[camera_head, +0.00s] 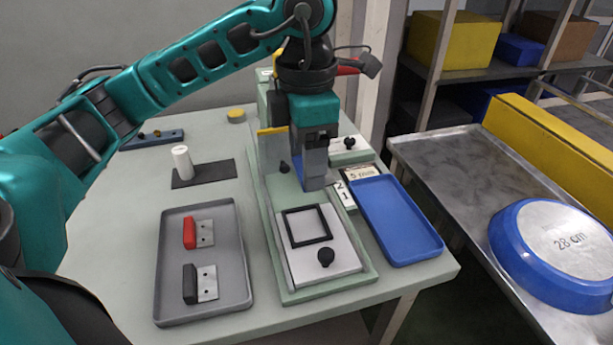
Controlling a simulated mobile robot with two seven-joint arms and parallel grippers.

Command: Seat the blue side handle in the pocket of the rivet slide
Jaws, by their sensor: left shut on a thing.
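My left gripper (314,172) points down above the green rivet fixture, just behind the rivet slide. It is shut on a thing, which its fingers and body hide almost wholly. I cannot make out the blue side handle clearly, and none lies in the grey tray. The rivet slide (345,262) is a pale plate with a black knob at its front. Its pocket (307,225) is a black square frame, and it looks empty. The gripper is apart from the pocket, on its far side. My right gripper is not in view.
The grey tray (172,312) holds a red handle (190,234) and a black handle (191,284). An empty blue tray (396,220) lies right of the fixture (287,297). A white cylinder (181,161) stands at the left. A blue pan (555,252) lies on the metal conveyor (440,165).

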